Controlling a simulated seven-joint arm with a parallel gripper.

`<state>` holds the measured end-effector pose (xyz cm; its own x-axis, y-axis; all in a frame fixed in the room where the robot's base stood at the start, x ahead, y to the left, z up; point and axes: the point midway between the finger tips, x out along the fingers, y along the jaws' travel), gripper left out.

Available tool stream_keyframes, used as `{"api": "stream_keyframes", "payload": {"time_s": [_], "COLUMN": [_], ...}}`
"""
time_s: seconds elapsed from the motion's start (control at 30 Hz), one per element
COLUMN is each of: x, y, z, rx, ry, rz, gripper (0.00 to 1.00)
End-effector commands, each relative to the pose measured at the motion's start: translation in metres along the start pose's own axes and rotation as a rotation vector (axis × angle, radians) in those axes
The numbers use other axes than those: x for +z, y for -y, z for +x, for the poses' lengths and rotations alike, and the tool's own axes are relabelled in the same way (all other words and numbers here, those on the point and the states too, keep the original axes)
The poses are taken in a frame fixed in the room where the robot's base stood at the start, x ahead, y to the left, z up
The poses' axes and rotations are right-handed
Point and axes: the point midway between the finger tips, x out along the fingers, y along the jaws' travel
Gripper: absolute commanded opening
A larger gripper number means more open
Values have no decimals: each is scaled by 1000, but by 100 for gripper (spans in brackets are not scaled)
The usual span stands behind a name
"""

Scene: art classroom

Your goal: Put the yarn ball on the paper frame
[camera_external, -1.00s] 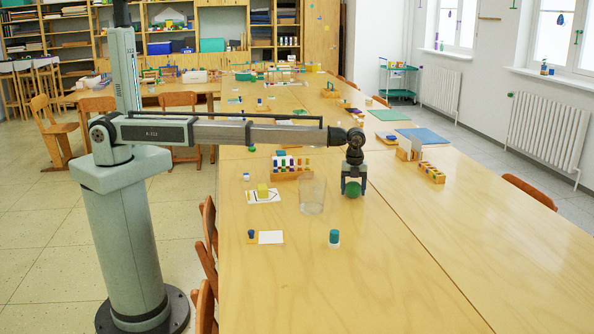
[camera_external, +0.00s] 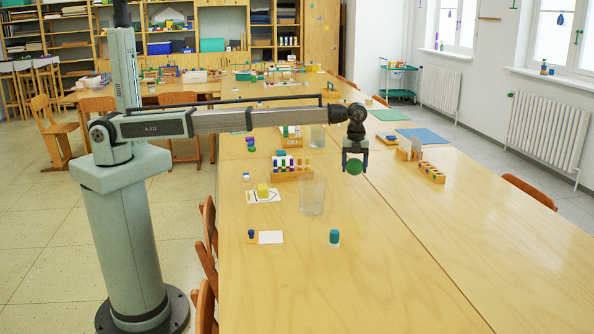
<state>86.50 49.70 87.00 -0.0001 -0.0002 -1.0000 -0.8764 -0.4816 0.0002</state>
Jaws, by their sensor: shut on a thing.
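The yarn ball (camera_external: 354,167) looks like a small dark green ball. My gripper (camera_external: 355,171) is shut on it and holds it above the long wooden table, right of the clear glass. Its fingers cover the ball's sides. A white paper with dark lines like a frame (camera_external: 275,200) lies on the table to the left, with a yellow block (camera_external: 263,190) on it. A plain white sheet (camera_external: 271,237) lies nearer the camera. I cannot tell for certain which of the two is the paper frame.
A clear glass (camera_external: 312,196) stands between the ball and the lined paper. A wooden rack with coloured pieces (camera_external: 292,174) is behind it. The table's near right part (camera_external: 440,240) is clear.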

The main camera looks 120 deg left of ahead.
Motion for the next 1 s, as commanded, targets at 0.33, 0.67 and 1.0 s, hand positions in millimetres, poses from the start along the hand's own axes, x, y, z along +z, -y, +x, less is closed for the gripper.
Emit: {"api": "stream_keyframes", "payload": {"time_s": [0.33, 0.67, 1.0], "x": [-36, -172, -296], "y": [1, -20, -102], "z": [-7, -13, -18], "rx": [0, -8, -19], "ry": [0, 0, -2], "rz": [38, 182, 334], "gripper": [41, 41, 41]}}
